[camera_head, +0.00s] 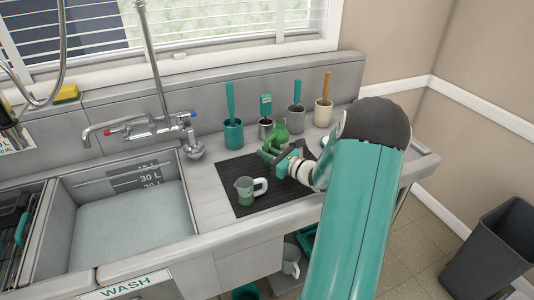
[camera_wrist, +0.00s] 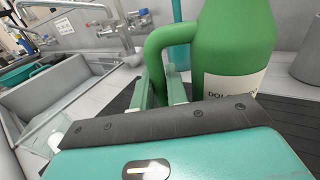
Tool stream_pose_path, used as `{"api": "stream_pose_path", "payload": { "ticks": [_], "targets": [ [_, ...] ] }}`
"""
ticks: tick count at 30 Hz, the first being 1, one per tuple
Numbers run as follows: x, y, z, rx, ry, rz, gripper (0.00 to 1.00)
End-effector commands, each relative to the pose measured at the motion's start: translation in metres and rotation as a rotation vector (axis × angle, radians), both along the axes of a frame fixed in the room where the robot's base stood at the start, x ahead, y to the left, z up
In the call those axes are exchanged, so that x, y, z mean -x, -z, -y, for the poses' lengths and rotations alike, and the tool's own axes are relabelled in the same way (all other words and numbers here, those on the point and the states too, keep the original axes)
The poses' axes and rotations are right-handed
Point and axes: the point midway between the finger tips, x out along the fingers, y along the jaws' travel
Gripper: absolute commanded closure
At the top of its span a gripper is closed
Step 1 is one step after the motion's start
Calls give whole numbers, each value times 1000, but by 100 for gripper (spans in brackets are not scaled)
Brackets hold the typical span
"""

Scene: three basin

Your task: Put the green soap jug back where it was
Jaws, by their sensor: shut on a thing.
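The green soap jug (camera_head: 281,136) stands at the back of the black ribbed mat (camera_head: 252,168) on the drainboard, partly hidden behind my gripper in the head view. In the wrist view the jug (camera_wrist: 235,45) is upright, with a white label and a looped handle on its left side. My gripper (camera_head: 276,155) reaches in from the right. In the wrist view my gripper's fingers (camera_wrist: 162,88) are shut on the jug's handle. Whether the jug's base touches the mat is hidden.
A clear measuring jug (camera_head: 246,190) with a white handle stands on the mat's front left. Teal (camera_head: 233,133), grey (camera_head: 297,118) and cream (camera_head: 323,112) brush holders line the back. The water-filled sink (camera_head: 130,225) lies left. A dark bin (camera_head: 495,255) stands on the floor at right.

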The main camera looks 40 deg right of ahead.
Motion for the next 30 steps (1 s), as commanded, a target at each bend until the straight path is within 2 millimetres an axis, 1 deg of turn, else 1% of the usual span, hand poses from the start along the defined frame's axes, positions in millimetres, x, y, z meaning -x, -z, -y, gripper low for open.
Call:
{"api": "stream_pose_path", "payload": {
  "ticks": [11, 12, 15, 24, 27, 30],
  "targets": [
    [0, 3, 0, 2, 0, 4, 100],
    [0, 5, 0, 1, 0, 1, 81],
    [0, 5, 0, 1, 0, 1, 63],
    [0, 4, 1, 1, 1, 0, 63],
    [0, 0, 1, 3, 2, 2, 63],
    [11, 1, 4, 3, 4, 0, 63]
  ]
}}
